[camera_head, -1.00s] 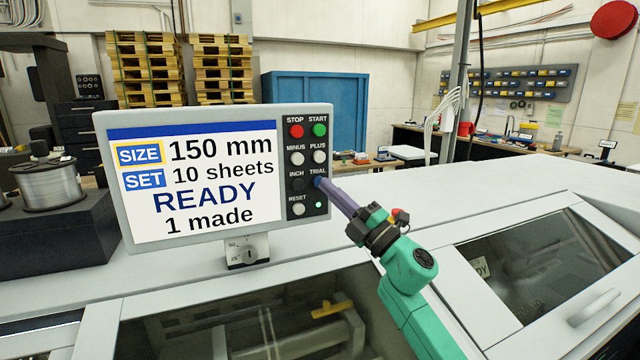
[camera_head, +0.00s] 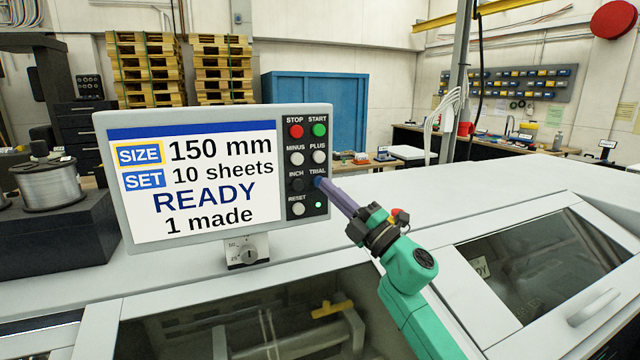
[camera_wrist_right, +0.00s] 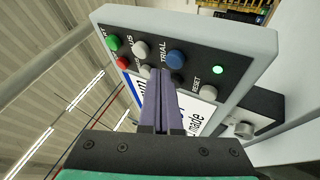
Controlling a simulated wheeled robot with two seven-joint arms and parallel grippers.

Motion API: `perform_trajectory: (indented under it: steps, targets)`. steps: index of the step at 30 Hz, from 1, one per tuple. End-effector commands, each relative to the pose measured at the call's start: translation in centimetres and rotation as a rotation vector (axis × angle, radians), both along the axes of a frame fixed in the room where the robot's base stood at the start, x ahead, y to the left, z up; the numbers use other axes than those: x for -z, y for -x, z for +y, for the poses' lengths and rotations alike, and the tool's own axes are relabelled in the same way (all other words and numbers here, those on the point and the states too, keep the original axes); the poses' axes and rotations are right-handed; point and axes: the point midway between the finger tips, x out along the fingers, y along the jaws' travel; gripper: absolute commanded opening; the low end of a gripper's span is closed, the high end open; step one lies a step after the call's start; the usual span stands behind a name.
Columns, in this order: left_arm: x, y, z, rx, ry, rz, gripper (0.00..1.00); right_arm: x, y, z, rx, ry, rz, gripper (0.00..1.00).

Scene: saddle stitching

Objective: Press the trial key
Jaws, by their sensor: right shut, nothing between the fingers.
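The trial key is a blue round button on the black key strip, under the label TRIAL. In the head view its blue edge (camera_head: 317,182) shows at the tip of my right gripper (camera_head: 322,183). In the right wrist view the trial key (camera_wrist_right: 176,57) is in plain sight just beyond the purple fingertips (camera_wrist_right: 160,74). My right gripper is shut and empty. I cannot tell whether the tips touch the key. The screen (camera_head: 200,185) reads 150 mm, 10 sheets, READY, 1 made. My left gripper is not in view.
Around the trial key are the dark inch key (camera_head: 297,185), white plus key (camera_head: 319,157) and white reset key (camera_head: 299,209). A green lamp (camera_head: 318,205) is lit. A dial (camera_head: 248,254) sits below the screen. The white machine top (camera_head: 480,190) is clear at right.

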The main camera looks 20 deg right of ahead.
Motion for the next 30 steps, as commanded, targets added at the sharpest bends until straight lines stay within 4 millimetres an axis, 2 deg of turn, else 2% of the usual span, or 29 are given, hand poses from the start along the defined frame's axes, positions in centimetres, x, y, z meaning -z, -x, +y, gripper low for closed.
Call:
perform_trajectory:
  steps: [30]
  targets:
    - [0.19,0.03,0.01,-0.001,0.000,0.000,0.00,0.01,-0.99,-0.07,0.000,0.000,0.000,0.00]
